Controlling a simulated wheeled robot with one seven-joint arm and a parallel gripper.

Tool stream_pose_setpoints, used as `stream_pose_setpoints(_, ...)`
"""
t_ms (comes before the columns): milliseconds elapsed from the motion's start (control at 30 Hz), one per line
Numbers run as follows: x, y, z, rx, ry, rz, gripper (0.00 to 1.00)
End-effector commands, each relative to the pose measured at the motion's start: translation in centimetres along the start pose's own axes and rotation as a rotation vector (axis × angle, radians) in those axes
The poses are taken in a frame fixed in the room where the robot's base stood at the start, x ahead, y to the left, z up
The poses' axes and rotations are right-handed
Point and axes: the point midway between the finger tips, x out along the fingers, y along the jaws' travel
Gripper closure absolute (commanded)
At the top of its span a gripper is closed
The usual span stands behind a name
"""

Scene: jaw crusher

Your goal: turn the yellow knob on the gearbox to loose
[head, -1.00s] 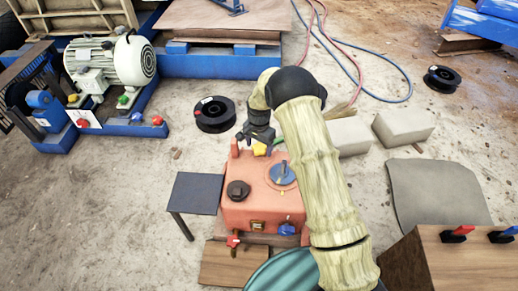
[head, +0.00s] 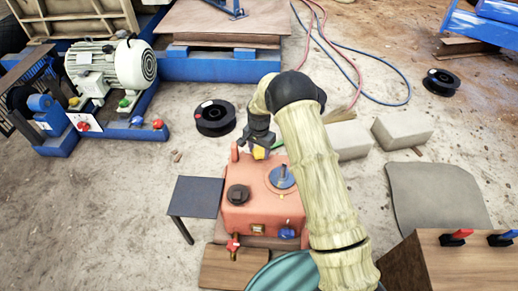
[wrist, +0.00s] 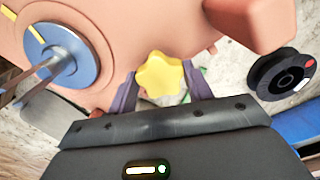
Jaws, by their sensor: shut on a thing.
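The orange-red gearbox (head: 262,215) stands on the ground in the middle of the head view. The yellow knob (head: 259,153) is at its far edge, partly hidden by my gripper (head: 262,143). In the wrist view the yellow knob (wrist: 160,70) is star-shaped with rounded lobes. It sits between the two purple-grey fingers of my gripper (wrist: 161,84), which is shut on its sides. Which setting the knob points to cannot be read.
A blue dial (head: 282,178) and a black cap (head: 238,195) are on the gearbox top. A blue knob (head: 287,232) and a red valve handle (head: 233,244) are at its near side. A dark small table (head: 195,196) stands left. A black spool (head: 214,116) lies behind.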

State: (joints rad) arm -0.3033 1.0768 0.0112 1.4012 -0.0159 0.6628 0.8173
Motion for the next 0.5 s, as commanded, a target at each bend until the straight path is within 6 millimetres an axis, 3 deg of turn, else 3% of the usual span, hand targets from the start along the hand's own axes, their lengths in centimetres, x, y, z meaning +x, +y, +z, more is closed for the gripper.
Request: stream_pose_setpoints(500, -0.42, 0.21, 0.06, -0.379, -0.004, 0.001, 0.73)
